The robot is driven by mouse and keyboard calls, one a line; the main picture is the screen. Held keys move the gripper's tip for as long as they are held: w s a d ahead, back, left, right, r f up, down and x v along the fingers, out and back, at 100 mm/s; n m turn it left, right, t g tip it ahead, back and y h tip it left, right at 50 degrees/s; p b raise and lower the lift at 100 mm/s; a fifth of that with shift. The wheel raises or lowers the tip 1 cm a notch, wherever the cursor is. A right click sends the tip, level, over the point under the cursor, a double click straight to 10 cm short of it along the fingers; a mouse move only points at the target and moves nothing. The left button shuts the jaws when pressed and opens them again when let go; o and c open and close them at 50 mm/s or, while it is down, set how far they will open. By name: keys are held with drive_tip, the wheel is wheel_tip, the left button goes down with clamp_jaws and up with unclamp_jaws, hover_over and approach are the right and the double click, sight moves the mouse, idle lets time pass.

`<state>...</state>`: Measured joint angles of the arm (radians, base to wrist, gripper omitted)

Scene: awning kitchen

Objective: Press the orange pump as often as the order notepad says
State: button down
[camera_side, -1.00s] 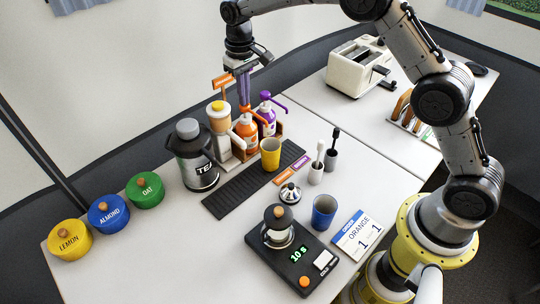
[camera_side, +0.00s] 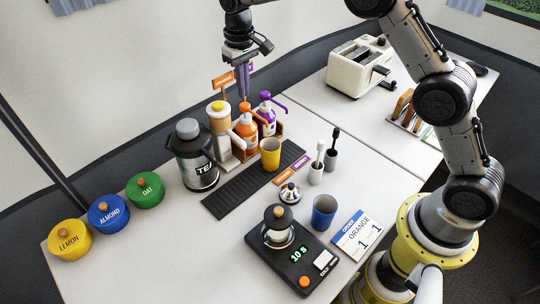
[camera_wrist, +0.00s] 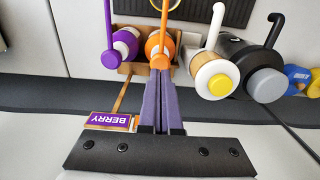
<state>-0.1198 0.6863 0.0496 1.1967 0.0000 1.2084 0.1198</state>
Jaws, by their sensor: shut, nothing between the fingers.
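The orange pump bottle (camera_side: 246,133) stands upright in a wooden holder behind the dark drip mat, its orange pump head on top. In the wrist view the orange pump head (camera_wrist: 160,61) lies right at my fingertips. My gripper (camera_side: 244,97) is shut and empty, pointing down just above that head; I cannot tell whether it touches. My closed fingers (camera_wrist: 162,76) also show in the wrist view. The order notepad (camera_side: 357,234) lies at the front right and reads ORANGE, with two digits that look like 1 and 1. A yellow cup (camera_side: 271,154) stands on the mat before the pumps.
A purple pump bottle (camera_side: 267,117) stands right of the orange one. A yellow-topped dispenser (camera_side: 219,120) and the TEA flask (camera_side: 192,155) stand left.

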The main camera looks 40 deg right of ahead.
drive_tip(key=shift+r, duration=2.35)
drive_tip(key=s+d+r+t, duration=0.1)
drive_tip(key=s+r, duration=0.2)
drive_tip(key=r, duration=0.3)
drive_tip(key=s+d+r+t, duration=0.1)
drive_tip(key=s+r, duration=0.2)
drive_tip(key=r, duration=0.3)
drive_tip(key=s+d+r+t, duration=0.25)
drive_tip(key=s+r, duration=0.35)
drive_tip(key=s, duration=0.5)
drive_tip(key=s+d+f, duration=0.2)
drive_tip(key=s, duration=1.1)
drive_tip(key=s+f+t, duration=0.1)
drive_tip(key=s+f, duration=0.6)
drive_tip(key=f, duration=0.3)
drive_tip(key=shift+s, duration=0.3)
